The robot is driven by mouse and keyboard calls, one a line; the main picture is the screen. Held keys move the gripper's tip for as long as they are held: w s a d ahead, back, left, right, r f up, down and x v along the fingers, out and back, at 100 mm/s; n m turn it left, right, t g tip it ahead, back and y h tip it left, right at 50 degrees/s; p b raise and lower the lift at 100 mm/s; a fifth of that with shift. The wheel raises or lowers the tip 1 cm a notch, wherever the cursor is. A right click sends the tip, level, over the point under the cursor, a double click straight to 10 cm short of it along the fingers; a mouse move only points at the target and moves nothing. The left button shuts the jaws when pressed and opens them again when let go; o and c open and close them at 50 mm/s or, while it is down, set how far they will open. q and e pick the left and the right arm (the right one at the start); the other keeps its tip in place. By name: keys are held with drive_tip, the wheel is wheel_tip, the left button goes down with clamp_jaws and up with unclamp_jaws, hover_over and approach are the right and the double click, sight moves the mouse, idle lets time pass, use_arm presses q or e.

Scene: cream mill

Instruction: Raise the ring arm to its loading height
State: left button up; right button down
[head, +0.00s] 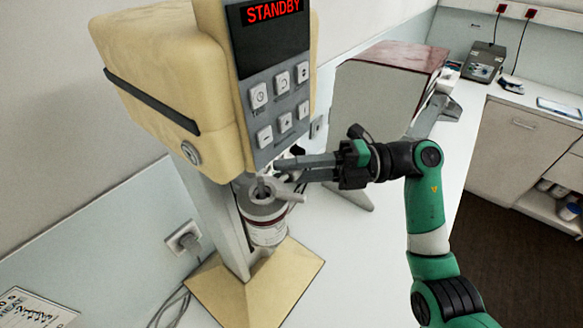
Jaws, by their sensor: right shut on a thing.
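The cream mill (160,62) stands at the left, with a display reading STANDBY and a grey button panel (282,100). Under its head, the grey ring arm (290,196) sits around the top of a white labelled jar (266,232), low above the cream base plate (262,288). My right gripper (284,170) reaches in from the right, just under the panel. It is shut, with its fingertips at the ring arm's upper part; the exact contact is small and partly hidden. My left gripper is not in view.
A grey box with a dark red top (402,57) stands behind my right arm. A power socket (184,240) with cables is at lower left, near a paper sheet (35,310). A small dark device (484,62) is far right. White counter is clear right of the base plate.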

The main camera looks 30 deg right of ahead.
drive_tip(key=shift+r, duration=0.2)
wheel_tip(320, 180, up, 4)
drive_tip(key=p, duration=0.3)
drive_tip(key=shift+f+p, duration=0.1)
drive_tip(key=shift+p, duration=0.3)
drive_tip(key=shift+f, duration=0.2)
drive_tip(key=c, duration=0.7)
unclamp_jaws()
drive_tip(key=shift+d, duration=0.15)
drive_tip(key=b+v, duration=0.1)
drive_tip(key=v, duration=1)
drive_tip(key=shift+s+d, duration=0.15)
